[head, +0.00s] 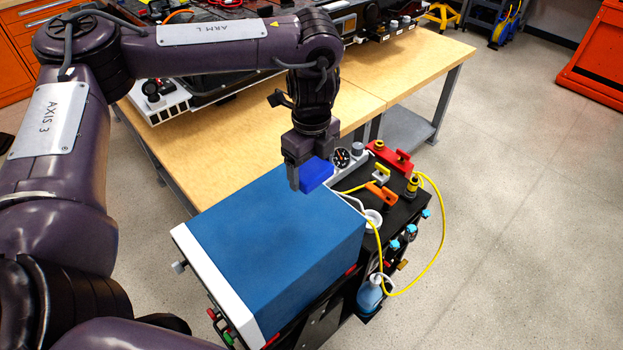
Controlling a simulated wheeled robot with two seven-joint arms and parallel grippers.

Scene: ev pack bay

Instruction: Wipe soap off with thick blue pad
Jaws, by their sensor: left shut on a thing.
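My left gripper (297,178) points down above the far right part of a blue-topped cabinet (265,230). It is shut on a thick blue pad (316,174), which shows to the right of its fingers. Part of the pad is hidden by the fingers. I cannot tell whether the pad touches the cabinet top. No soap can be made out on the blue top from here. My right gripper is not in view.
A black panel (402,212) with a gauge (341,157), a red block (388,157) and a looping yellow hose (441,232) adjoins the cabinet. A blue bottle (369,294) hangs at its side. A wooden workbench (405,75) stands behind. Floor at right is clear.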

